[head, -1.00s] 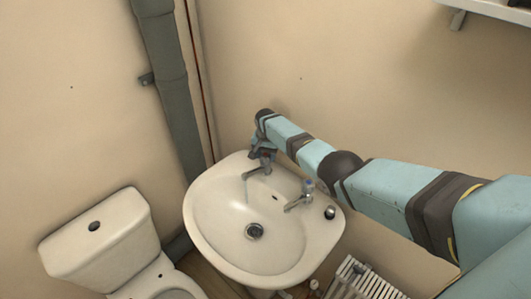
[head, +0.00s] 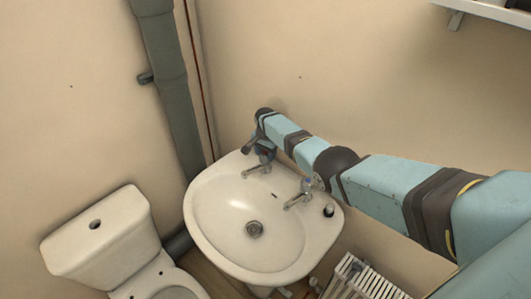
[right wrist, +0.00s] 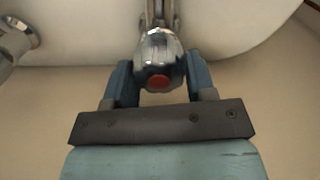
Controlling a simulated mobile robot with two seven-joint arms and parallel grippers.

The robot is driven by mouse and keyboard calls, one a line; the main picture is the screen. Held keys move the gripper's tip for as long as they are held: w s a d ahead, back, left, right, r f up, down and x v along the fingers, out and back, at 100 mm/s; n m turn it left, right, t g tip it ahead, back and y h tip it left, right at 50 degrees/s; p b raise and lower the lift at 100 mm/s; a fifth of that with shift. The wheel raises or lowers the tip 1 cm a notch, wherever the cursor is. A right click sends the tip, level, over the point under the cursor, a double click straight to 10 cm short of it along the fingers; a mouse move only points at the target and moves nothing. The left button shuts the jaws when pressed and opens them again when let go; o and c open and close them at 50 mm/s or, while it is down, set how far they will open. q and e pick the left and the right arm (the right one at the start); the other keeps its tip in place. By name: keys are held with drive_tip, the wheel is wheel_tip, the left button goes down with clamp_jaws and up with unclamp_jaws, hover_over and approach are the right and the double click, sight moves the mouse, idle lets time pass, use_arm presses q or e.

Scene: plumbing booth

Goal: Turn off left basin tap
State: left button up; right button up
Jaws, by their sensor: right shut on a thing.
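The left basin tap (head: 257,168) is chrome and stands at the back left of the white basin (head: 207,222). No water stream shows under its spout. My right gripper (head: 264,151) is at the top of this tap, reached from above, and partly hides its handle. In the right wrist view the tap's chrome head with a red dot (right wrist: 160,79) sits between the two blue fingers of my right gripper (right wrist: 158,66), which is shut on it. My left gripper is not in view.
The right basin tap (head: 301,192) has a blue-marked top and stands close to my right arm. A toilet (head: 105,235) is at the left, a grey pipe (head: 172,90) runs down the corner, and a white radiator (head: 360,281) is at lower right.

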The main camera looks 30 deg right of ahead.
drive_tip(key=o, duration=0.9)
drive_tip(key=shift+r+p, duration=0.3)
drive_tip(key=shift+r, duration=0.3)
wheel_tip(320, 180, up, 5)
drive_tip(key=shift+p, duration=0.65)
wheel_tip(320, 180, up, 8)
drive_tip(key=shift+f, duration=0.1)
